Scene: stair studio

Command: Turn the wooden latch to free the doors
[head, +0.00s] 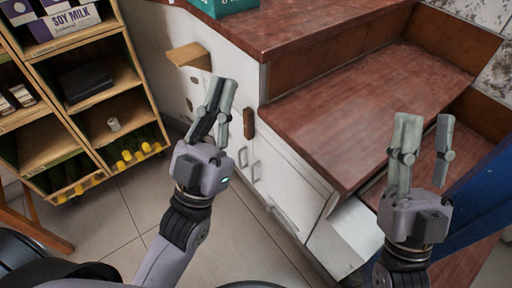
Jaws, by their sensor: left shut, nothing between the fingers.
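A small brown wooden latch (249,123) stands upright on the front of the white cabinet, near its corner. White doors (268,171) with metal handles lie below it. My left gripper (221,96) is in front of the cabinet, just left of the latch in the picture. Its fingers are shut and empty, pointing up in the picture. I cannot tell if it touches the latch. My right gripper (427,122) is open and empty at the right, in front of the red-brown steps (355,110).
A wooden shelf rack (95,132) with cartons and bottles stands at the left. A light wooden block (188,56) juts from the cabinet's side. A teal box (225,7) sits on the top surface. A blue post (485,195) is near my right gripper. Tiled floor (120,205) lies open between rack and cabinet.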

